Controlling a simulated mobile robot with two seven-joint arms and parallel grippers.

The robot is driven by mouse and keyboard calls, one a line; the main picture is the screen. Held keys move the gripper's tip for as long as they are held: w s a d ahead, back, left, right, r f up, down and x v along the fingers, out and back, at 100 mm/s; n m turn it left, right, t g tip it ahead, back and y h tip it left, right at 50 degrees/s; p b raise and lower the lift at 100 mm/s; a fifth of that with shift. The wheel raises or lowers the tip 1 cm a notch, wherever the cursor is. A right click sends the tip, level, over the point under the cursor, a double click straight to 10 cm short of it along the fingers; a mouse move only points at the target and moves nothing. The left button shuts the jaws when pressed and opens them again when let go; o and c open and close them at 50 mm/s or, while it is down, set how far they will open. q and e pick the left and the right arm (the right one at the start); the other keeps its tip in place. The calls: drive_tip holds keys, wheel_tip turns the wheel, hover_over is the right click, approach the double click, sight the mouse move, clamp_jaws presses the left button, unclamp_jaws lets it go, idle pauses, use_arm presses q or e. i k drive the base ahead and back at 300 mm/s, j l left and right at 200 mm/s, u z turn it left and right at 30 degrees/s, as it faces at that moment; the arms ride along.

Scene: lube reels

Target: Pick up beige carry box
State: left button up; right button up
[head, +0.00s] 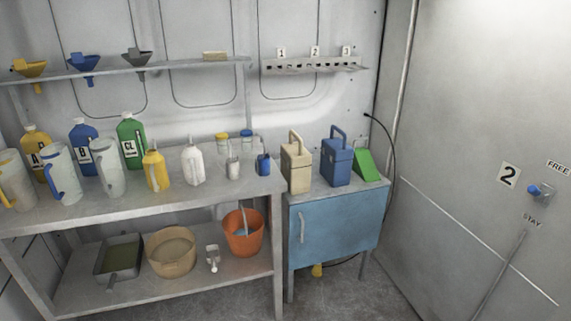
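The beige carry box (297,167) stands upright on top of the blue cabinet (335,226), near its left edge. It has a beige handle on top. A blue carry box (337,164) of similar shape stands just to its right, with a small gap between them. Neither of my grippers shows in the head view.
A green wedge-shaped object (367,165) sits right of the blue box. The grey workbench (200,205) on the left holds bottles, jugs and cans; its lower shelf holds an orange bucket (243,236) and basins. Floor is clear before the cabinet. A wall (480,120) bounds the right.

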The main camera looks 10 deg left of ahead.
sight(295, 159)
drive_tip(key=u, duration=0.45)
drive_tip(key=i+l+u, duration=0.6)
drive_tip(key=u, duration=0.15)
drive_tip(key=i+l, duration=0.4)
drive_tip(key=i+l+u, duration=0.15)
drive_tip(key=i+l, duration=0.2)
drive_tip(key=l, duration=0.2)
drive_tip(key=i+l, duration=0.4)
drive_tip(key=l, duration=0.15)
drive_tip(key=u, duration=0.05)
